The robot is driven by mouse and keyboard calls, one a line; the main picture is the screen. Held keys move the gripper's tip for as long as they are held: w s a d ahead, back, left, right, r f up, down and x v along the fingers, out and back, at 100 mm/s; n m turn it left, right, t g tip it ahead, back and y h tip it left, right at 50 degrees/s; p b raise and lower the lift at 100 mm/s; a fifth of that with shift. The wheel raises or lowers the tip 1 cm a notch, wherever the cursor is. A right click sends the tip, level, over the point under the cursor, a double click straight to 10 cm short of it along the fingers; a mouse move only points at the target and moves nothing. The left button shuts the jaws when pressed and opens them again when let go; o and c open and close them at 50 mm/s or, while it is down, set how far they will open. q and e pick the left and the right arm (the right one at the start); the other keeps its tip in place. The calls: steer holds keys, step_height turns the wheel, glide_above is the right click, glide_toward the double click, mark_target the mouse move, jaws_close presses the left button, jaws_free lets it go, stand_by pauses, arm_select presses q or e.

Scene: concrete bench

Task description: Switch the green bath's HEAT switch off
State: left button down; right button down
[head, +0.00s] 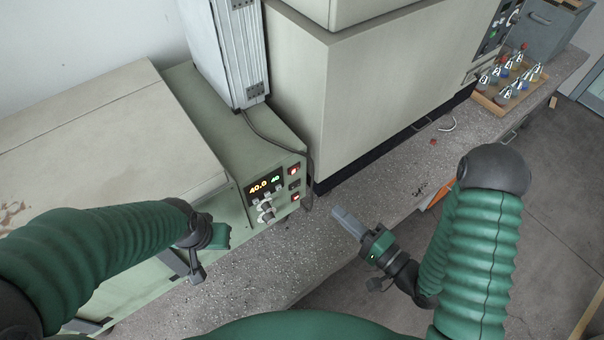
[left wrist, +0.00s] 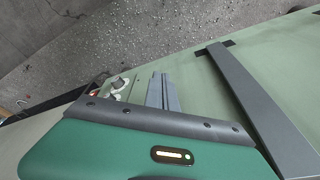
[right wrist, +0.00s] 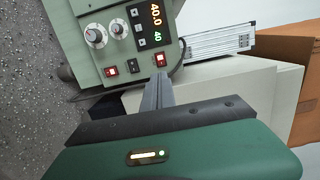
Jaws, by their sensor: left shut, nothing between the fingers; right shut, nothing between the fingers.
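The green bath (head: 178,84) stands on the bench at the left, its control panel facing the aisle. In the right wrist view the panel has a display (right wrist: 156,12) reading 40.0 and 40, two knobs, and a row of rockers: a red lit one (right wrist: 159,59), a dark one (right wrist: 133,65) and another red one (right wrist: 111,71). Labels are too small to read, so I cannot tell which is HEAT. My right gripper (head: 345,222) is shut and empty, right of the panel and apart from it. My left gripper (left wrist: 162,90) is shut and empty beside the bath's front.
A large beige cabinet (head: 360,85) stands right of the bath. A grey cable (head: 275,141) hangs beside the panel. A wooden tray (head: 497,110) of small bottles sits at the far right of the bench. The speckled bench top (head: 250,265) before the panel is clear.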

steer(key=b, duration=0.3)
glide_toward(293, 172)
steer(key=p+x, duration=0.1)
steer(key=x, duration=0.5)
steer(key=shift+w+a, duration=0.3)
steer(key=shift+w, duration=0.05)
steer(key=shift+f, duration=0.1)
